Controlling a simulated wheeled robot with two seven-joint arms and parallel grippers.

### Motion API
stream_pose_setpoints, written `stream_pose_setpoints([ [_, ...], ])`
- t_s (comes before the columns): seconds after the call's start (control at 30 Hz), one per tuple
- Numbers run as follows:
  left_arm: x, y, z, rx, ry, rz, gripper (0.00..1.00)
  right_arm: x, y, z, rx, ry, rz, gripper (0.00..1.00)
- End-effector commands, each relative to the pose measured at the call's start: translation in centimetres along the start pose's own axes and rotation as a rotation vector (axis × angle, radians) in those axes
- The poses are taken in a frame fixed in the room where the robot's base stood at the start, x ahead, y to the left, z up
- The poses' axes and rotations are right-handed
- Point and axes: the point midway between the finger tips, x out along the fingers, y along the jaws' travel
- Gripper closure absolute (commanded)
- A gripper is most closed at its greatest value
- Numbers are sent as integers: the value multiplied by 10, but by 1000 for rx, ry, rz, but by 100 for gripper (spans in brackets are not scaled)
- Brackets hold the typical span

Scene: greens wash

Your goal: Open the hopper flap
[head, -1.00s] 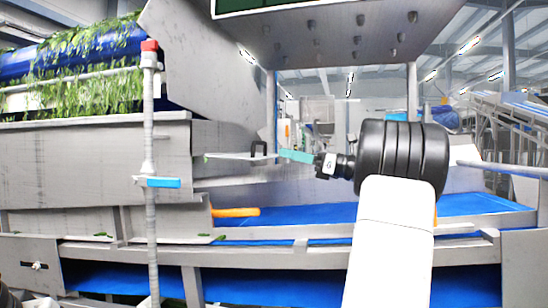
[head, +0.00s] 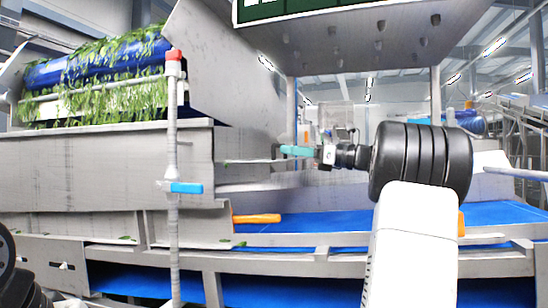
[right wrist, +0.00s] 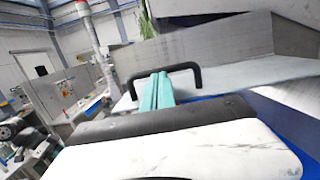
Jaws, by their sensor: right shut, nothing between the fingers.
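The hopper flap is a thin grey plate, seen nearly edge-on in the head view (head: 248,161) at the hopper's right side. In the right wrist view, its black bar handle (right wrist: 184,67) arches just beyond my fingertips. My right gripper (head: 284,149) has its teal fingers pressed together, pointing left at the flap's right end. In the right wrist view, the shut fingers (right wrist: 158,76) lie within the handle's outline with nothing between them. I cannot tell whether they touch the handle. In the head view, the handle is not distinguishable. My left gripper's fingers are not in view.
A grey post with a red cap (head: 173,180) and blue clamp stands left of the flap. A slanted grey hopper wall (head: 225,75) rises above. An orange handle (head: 256,218) and blue belt (head: 330,222) lie below. Greens hang from a blue roller (head: 95,65).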

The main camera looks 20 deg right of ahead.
Motion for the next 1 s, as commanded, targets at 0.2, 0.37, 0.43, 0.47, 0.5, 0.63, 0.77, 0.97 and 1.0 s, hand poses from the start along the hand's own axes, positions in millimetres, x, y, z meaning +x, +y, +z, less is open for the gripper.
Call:
stream_pose_setpoints([
  [0.2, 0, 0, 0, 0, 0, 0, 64, 7, 0, 19, 0, 15, -1, 100],
  [0.37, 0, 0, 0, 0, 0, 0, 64, 7, 0, 19, 1, 15, -1, 100],
  [0.43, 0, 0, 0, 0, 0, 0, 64, 7, 0, 19, 1, 15, -1, 100],
  [0.47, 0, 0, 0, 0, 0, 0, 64, 7, 0, 19, 1, 14, -1, 100],
  [0.5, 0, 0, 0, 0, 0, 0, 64, 7, 0, 19, 1, 14, -1, 100],
  [0.63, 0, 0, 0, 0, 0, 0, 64, -3, -1, 19, 1, 15, -3, 100],
  [0.77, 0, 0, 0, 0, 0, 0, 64, -24, -1, 19, 1, 15, -6, 100],
  [0.97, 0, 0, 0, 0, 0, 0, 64, -57, -1, 20, 0, 15, -4, 100],
  [1.0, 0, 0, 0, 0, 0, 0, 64, -61, -1, 20, 0, 15, -5, 100],
])
